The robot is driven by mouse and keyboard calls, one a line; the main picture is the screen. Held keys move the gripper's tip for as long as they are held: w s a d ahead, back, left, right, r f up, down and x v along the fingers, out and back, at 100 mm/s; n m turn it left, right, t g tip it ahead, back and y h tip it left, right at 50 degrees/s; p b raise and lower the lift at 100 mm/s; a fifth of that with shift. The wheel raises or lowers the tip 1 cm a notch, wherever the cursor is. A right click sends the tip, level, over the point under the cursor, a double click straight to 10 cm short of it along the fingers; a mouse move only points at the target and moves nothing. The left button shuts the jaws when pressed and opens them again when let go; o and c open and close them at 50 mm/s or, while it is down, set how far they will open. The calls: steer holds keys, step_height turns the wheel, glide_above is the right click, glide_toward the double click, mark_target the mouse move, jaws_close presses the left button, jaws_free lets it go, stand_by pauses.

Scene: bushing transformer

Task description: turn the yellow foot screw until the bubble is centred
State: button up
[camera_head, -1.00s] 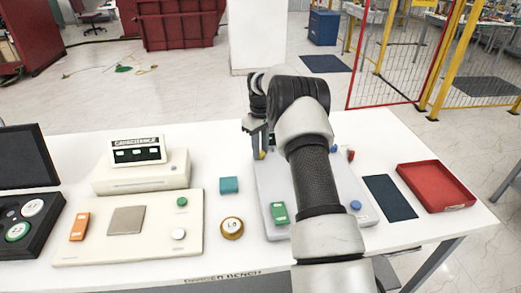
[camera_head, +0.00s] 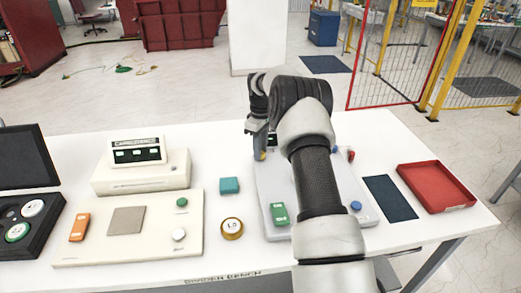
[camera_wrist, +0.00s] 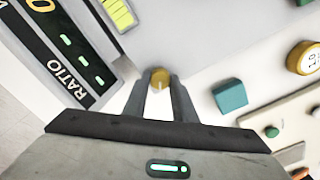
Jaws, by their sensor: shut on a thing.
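The yellow foot screw (camera_wrist: 160,75) sits between my fingertips in the wrist view, and its yellow edge shows in the head view (camera_head: 262,155). My gripper (camera_wrist: 161,80) points down and is shut on the screw, with a finger on each side. In the head view my gripper (camera_head: 259,154) is at the far left corner of the light grey plate (camera_head: 262,190). A yellow-green vial with dark lines (camera_wrist: 119,13) shows at the top of the wrist view. I cannot make out its bubble; my arm hides that area in the head view.
A red knob (camera_head: 350,155) and a blue knob (camera_head: 356,206) stand on the plate's right side. A green block (camera_head: 279,213) lies near its front. A teal block (camera_head: 229,185) and a round brass piece (camera_head: 232,228) are left. A red tray (camera_head: 436,187) is right.

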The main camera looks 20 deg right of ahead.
steer(key=o, duration=1)
steer(key=shift+o, duration=0.2)
step_height(320, 180, up, 18)
steer(key=shift+f+p, duration=0.25)
steer(key=shift+p, duration=0.15)
